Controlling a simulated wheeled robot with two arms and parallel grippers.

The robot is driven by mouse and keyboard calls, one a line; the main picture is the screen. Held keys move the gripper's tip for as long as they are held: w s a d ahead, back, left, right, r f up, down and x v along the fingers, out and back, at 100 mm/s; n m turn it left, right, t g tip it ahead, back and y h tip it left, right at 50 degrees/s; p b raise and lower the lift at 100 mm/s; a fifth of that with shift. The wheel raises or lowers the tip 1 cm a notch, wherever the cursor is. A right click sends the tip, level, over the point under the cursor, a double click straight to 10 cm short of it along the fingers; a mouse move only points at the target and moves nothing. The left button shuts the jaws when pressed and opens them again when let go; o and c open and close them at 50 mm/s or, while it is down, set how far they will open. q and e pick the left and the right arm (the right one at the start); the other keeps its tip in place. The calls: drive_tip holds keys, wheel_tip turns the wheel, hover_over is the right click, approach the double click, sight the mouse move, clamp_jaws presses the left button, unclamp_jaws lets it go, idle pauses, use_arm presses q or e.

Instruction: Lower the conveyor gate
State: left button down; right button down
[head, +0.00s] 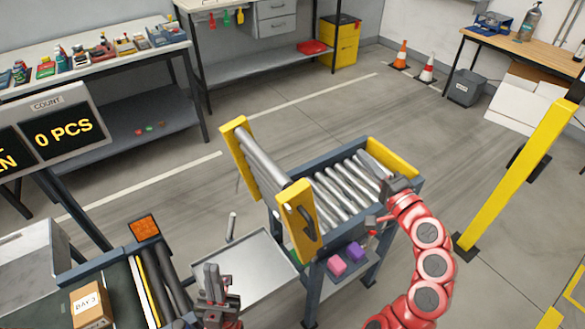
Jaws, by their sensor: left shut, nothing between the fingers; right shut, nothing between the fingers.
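The conveyor gate (264,166) is a hinged roller section with yellow side plates. It stands raised and tilted at the near left end of the roller conveyor (345,192). A black handle (308,222) is on its near yellow plate. My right gripper (369,155) is shut and empty, over the far right part of the conveyor rollers, apart from the gate. My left gripper (210,268) is shut and empty, in front of the grey tray, left of and below the gate. Neither gripper touches the handle.
A belt conveyor with a cardboard box (91,306) is at the lower left, beside a grey metal tray (250,268). Pink (337,265) and purple (355,251) blocks sit below the roller conveyor. A yellow post (515,180) stands at right. Open floor lies behind.

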drive_tip(key=s+a+r+n+g+y, duration=0.2)
drive_tip(key=s+a+n+g+y, duration=0.3)
drive_tip(key=s, duration=0.2)
drive_tip(key=w+a+f+p, duration=0.1)
drive_tip(key=w+a+p, duration=0.2)
drive_tip(key=a, duration=0.8)
drive_tip(key=shift+w+a+p, duration=0.15)
drive_tip(key=shift+a+p, duration=0.15)
drive_tip(key=shift+p, duration=0.4)
